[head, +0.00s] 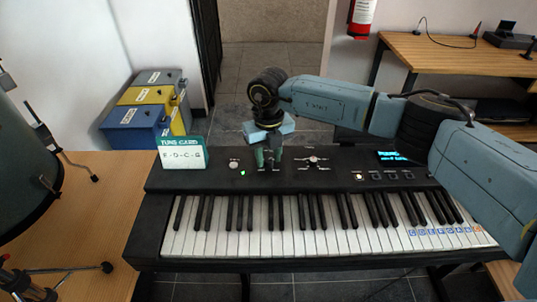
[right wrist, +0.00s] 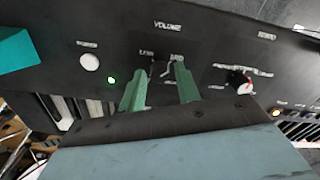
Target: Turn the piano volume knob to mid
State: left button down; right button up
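The black piano (head: 160,180) stands in front of me with its control panel along the back. My right gripper (head: 268,163) points down at the panel, just right of the green light. In the right wrist view its two green fingers (right wrist: 162,72) are apart, below the VOLUME label, with the LOW marking near the left finger. The dark volume knob (right wrist: 159,69) shows between the fingertips, mostly hidden and hard to make out against the black panel. I cannot tell its pointer direction or whether the fingers touch it. My left gripper is not in view.
Right of the fingers is the tempo knob (right wrist: 240,82); left are a white round button (right wrist: 90,62) and green light (right wrist: 112,80). A tune card (head: 182,157) stands on the panel's left end. A display (head: 400,157) and several buttons are on the right.

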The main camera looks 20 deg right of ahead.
aim_at(269, 160)
jog(key=shift+o, duration=0.9)
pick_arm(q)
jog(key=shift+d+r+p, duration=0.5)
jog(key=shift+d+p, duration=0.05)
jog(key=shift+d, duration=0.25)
pick_arm(e)
notch_tip(269, 160, up, 13)
jog(key=shift+r, duration=0.2)
